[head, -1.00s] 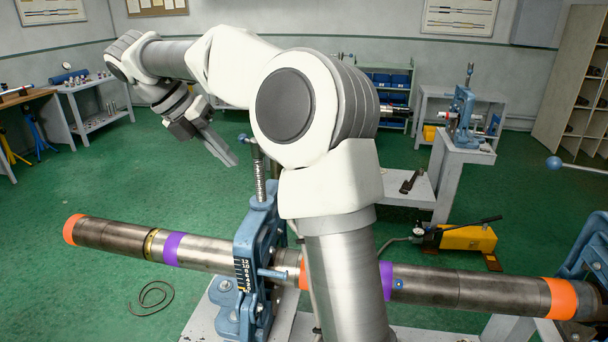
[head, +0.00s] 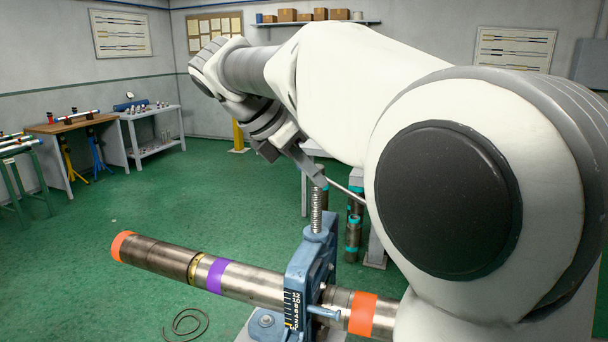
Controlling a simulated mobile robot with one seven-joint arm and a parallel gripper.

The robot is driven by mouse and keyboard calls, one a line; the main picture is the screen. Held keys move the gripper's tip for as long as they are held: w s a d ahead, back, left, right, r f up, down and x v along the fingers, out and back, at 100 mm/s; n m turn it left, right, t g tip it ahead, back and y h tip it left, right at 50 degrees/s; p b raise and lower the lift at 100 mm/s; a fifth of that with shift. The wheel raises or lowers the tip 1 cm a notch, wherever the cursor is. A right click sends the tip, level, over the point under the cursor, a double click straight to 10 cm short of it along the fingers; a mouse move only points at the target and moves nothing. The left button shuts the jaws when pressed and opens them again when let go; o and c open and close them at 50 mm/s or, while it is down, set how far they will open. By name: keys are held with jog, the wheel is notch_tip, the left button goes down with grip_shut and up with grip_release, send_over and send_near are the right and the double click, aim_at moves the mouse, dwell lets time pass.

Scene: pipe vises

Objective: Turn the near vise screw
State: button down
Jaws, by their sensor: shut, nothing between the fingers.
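The near vise (head: 312,268) is a blue yoke with a black and white scale on its side, clamped around a steel pipe (head: 255,287). Its threaded screw (head: 316,212) rises upright from the yoke. A thin bar handle (head: 347,187) shows to the right of the screw top. My gripper (head: 320,178) is shut and empty, pointing down and to the right, with its tips at the screw top in the picture. It covers part of the screw head, and I cannot tell whether it touches the screw or handle.
My arm fills the right side and hides the pipe's right part. Dark pipes with teal bands (head: 353,232) stand behind the vise. A wooden bench (head: 75,123) and a grey table (head: 150,113) stand at the far left. The green floor (head: 190,200) between is clear.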

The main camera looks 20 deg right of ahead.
jog(key=w+d+f, duration=0.2)
jog(key=d+f, duration=0.4)
jog(key=d, duration=0.2)
jog(key=shift+b, duration=0.3)
jog(key=shift+w, duration=0.15)
jog(key=d+p, duration=0.1)
jog(key=d+n, duration=0.1)
jog(key=d+p, duration=0.1)
jog(key=shift+w+d+r+n+t+p, duration=0.2)
jog(key=shift+w+n+t+p, duration=0.1)
jog(key=shift+t, duration=0.1)
jog(key=shift+w+d+f, duration=0.15)
jog(key=shift+d+f, duration=0.1)
jog(key=shift+d, duration=0.15)
